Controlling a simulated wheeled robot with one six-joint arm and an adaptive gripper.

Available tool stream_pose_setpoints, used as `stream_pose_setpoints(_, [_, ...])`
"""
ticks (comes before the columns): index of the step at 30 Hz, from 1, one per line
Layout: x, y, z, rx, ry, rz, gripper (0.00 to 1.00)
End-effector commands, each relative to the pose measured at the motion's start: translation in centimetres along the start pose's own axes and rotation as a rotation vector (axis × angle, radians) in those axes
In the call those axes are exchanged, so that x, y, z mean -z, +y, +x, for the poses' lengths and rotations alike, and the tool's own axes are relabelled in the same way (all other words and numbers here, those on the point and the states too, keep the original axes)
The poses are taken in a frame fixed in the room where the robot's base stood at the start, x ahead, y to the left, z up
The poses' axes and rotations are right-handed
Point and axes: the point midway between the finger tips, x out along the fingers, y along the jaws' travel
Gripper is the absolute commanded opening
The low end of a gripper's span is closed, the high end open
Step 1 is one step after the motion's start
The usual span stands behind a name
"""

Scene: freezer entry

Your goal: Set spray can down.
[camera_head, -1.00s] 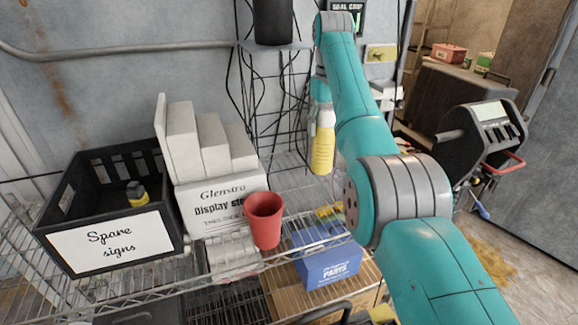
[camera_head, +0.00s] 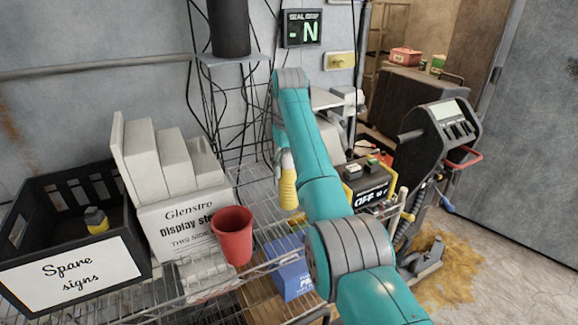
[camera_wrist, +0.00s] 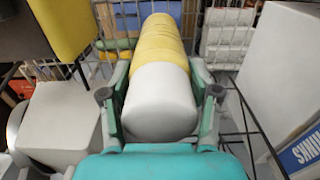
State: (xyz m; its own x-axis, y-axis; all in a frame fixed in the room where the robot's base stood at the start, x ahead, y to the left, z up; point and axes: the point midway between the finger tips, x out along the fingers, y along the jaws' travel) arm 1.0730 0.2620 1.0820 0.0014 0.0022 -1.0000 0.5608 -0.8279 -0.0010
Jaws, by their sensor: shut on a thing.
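The spray can (camera_head: 288,183) is yellow with a pale end. In the head view it hangs upright below the end of my arm, in front of the wire rack, partly hidden by the arm. In the wrist view the can (camera_wrist: 160,85) lies between both fingers, its pale end nearest the camera. My gripper (camera_wrist: 160,100) is shut on it. The wire shelf (camera_head: 262,190) shows behind and beside the can. I cannot tell whether the can's bottom touches the shelf.
A red cup (camera_head: 232,237) stands at the shelf's front, by a white Glenstro box (camera_head: 180,225). A black crate (camera_head: 138,245) labelled "Spare signs" sits left. A blue box (camera_head: 290,272) is lower down. A black and yellow unit (camera_head: 368,185) stands right of my arm.

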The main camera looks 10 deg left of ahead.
Motion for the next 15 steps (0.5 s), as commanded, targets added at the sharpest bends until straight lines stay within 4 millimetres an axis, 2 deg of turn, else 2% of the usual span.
stream_pose_setpoints(5, [-0.01, 0.01, 0.23, 0.000, 0.000, 0.000, 0.00])
stream_pose_setpoints(6, [-0.02, 0.01, 0.27, 0.000, -0.001, 0.000, 0.69])
stream_pose_setpoints(8, [-0.02, 0.01, 0.27, 0.000, -0.001, 0.000, 0.84])
stream_pose_setpoints(9, [-0.02, 0.01, 0.27, 0.000, -0.001, 0.000, 0.87])
stream_pose_setpoints(15, [-0.02, 0.01, 0.27, 0.000, -0.001, 0.000, 0.87])
